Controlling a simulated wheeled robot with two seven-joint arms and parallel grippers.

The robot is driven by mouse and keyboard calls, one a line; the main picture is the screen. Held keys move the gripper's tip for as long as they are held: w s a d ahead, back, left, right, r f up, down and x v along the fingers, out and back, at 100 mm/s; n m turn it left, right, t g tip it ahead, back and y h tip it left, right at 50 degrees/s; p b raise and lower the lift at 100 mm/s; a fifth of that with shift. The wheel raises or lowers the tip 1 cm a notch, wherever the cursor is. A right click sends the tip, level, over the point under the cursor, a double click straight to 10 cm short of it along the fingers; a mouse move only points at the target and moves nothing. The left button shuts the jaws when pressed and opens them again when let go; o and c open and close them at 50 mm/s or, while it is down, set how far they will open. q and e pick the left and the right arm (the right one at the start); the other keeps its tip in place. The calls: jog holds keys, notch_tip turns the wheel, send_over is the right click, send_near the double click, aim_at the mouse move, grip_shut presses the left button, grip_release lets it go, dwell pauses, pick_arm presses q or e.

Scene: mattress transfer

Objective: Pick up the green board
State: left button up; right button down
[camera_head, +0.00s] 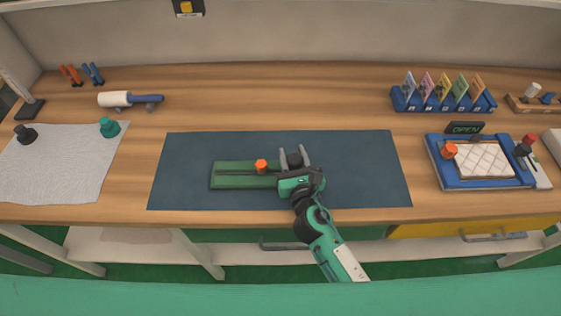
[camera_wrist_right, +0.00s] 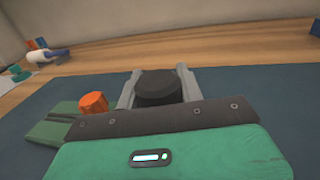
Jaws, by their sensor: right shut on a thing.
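The green board (camera_head: 232,178) lies on the dark blue mat (camera_head: 370,165) in the middle of the table. An orange knob (camera_head: 261,166) stands on it near its middle, and a black knob (camera_head: 295,160) at its right end. My right gripper (camera_head: 295,158) is at that right end, with its fingers shut on the black knob. In the right wrist view the black knob (camera_wrist_right: 159,88) sits between the two grey fingers, and the orange knob (camera_wrist_right: 94,103) and part of the green board (camera_wrist_right: 60,125) show to the left. My left gripper is not in view.
A blue tray (camera_head: 434,162) with a white quilted pad stands at the right, below a blue card rack (camera_head: 445,102). A grey cloth (camera_head: 60,165) with two knobs lies at the left. A paint roller (camera_head: 130,100) lies behind it. The mat around the board is clear.

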notch_tip(320, 180, up, 10)
jog(key=p, duration=0.3)
jog(key=shift+f, duration=0.25)
pick_arm(q)
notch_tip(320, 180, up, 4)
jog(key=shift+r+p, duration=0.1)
jog(key=shift+p, duration=0.35)
pick_arm(e)
notch_tip(320, 180, up, 11)
jog(key=shift+f, duration=0.2)
jog(key=shift+f, duration=0.15)
jog(key=shift+f+b, duration=3.2)
jog(key=shift+f, duration=2.75)
jog(key=shift+f+b, duration=0.6)
jog(key=shift+f, duration=0.85)
jog(key=shift+f+b, duration=0.85)
jog(key=shift+f, duration=0.15)
jog(key=shift+f+b, duration=0.55)
jog(key=shift+f, duration=0.3)
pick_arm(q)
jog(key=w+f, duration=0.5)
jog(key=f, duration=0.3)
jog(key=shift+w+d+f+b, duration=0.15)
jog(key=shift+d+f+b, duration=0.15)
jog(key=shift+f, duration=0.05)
pick_arm(e)
jog(key=shift+f, duration=0.5)
